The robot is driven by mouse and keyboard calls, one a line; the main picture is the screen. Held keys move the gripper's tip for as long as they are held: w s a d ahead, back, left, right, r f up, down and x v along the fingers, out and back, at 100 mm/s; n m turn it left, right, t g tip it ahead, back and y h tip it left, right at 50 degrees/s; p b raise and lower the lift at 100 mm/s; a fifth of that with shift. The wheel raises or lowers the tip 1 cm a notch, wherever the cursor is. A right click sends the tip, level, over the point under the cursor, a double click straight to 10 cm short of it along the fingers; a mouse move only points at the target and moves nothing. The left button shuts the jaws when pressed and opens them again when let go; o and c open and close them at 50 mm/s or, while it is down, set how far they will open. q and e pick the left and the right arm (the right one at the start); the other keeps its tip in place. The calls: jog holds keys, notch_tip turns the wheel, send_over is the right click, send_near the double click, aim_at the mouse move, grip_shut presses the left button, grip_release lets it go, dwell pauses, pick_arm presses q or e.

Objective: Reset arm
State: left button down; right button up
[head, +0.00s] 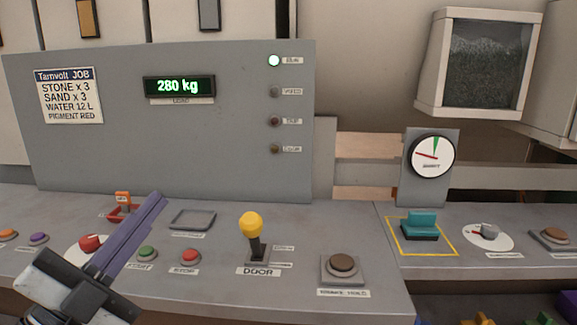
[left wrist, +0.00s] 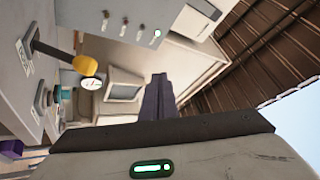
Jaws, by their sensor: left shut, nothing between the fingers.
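My left gripper (head: 128,236) comes in from the lower left of the head view, its long purple fingers closed together and pointing up and right over the console. It is shut and empty. The closed fingers (left wrist: 158,100) also show in the left wrist view, pointing toward the far wall. In the head view the fingers pass in front of the console's left part, between the red knob (head: 90,243) and the empty grey tray (head: 193,219). I cannot tell whether they touch anything. My right gripper is not in view.
The console (head: 215,275) carries a yellow-topped DOOR lever (head: 251,226), green button (head: 147,254), red button (head: 190,257), brown button (head: 342,263), teal block (head: 420,226) in a yellow outline, and a gauge (head: 432,156). The display (head: 179,86) reads 280 kg; the top lamp (head: 274,60) is lit.

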pick_arm(q)
jog(key=s+a+f+n+g+y, duration=0.1)
jog(key=a+f+n+g+y, duration=0.15)
jog(key=f+n+y, duration=0.4)
jog(key=s+a+f+n+g+y, duration=0.1)
jog(key=a+f+n+g+y, duration=0.2)
jog(key=f, duration=0.6)
jog(key=a+f+n+g+y, duration=0.1)
jog(key=a+f+n+y, duration=0.35)
jog(key=f, duration=0.35)
jog(key=s+d+f+n+g+h, duration=0.15)
jog(key=s+d+f+g, duration=0.35)
jog(key=s+f, duration=0.5)
jog(key=s+d+f+g+h, duration=0.2)
jog(key=s+f+g, duration=0.5)
jog(key=s, duration=0.4)
jog(key=w+d+f+t+h+p, duration=0.2)
jog(key=w+d+f+t+p, duration=0.2)
jog(key=d+f+t+p, duration=0.1)
jog(key=shift+w+d+t+p, duration=0.35)
jog(key=shift+d+t+p, duration=0.25)
jog(key=shift+d, duration=0.2)
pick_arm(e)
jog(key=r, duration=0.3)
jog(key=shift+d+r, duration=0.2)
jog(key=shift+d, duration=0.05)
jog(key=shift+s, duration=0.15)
